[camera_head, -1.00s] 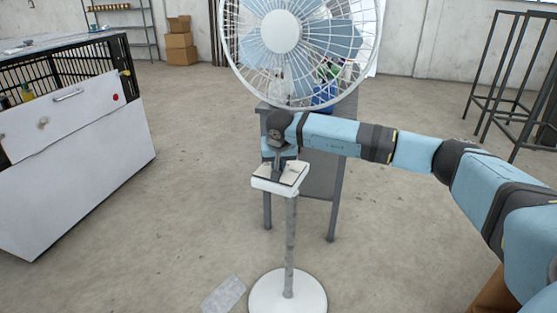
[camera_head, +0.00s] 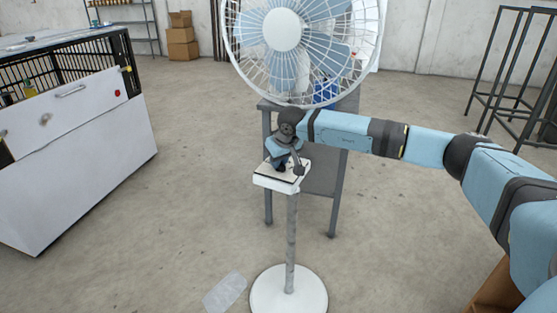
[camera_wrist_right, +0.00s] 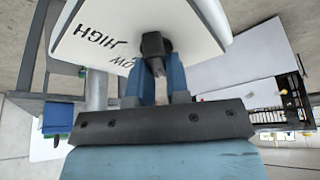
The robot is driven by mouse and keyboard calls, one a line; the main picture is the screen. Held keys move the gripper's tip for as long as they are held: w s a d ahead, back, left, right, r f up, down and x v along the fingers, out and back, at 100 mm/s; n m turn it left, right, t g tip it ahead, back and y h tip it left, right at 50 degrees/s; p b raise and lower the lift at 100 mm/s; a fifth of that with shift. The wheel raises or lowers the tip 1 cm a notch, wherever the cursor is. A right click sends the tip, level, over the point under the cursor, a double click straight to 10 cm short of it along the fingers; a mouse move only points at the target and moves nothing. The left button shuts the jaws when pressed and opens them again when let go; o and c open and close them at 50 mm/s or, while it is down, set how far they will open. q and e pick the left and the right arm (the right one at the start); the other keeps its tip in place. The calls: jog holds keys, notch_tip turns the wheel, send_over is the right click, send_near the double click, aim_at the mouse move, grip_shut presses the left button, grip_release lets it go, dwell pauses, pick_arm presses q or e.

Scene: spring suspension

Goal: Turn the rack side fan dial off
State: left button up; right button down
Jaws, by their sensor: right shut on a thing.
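The fan (camera_head: 282,30) stands upright on a round white base (camera_head: 288,292) with a grey pole. Its white control box (camera_head: 276,183) is on the pole below the cage. In the right wrist view the box's face (camera_wrist_right: 95,35) carries the words HIGH and LOW, the latter partly covered. A dark dial (camera_wrist_right: 155,45) sits on this face. My right gripper (camera_wrist_right: 160,68) is shut on the dial, one blue finger on each side. In the head view the right gripper (camera_head: 282,165) is over the box and hides the dial. My left gripper is not in view.
A grey table (camera_head: 340,180) with a blue item (camera_head: 325,92) stands behind the fan. A white cabinet (camera_head: 75,150) is at the left. A metal frame (camera_head: 515,80) stands at the right. A flat pale sheet (camera_head: 225,293) lies beside the base.

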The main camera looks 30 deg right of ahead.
aim_at(284, 166)
jog(key=c, duration=1.1)
grip_release()
jog(key=v, duration=0.7)
jog(key=shift+s+r, duration=0.2)
jog(key=shift+r, duration=0.05)
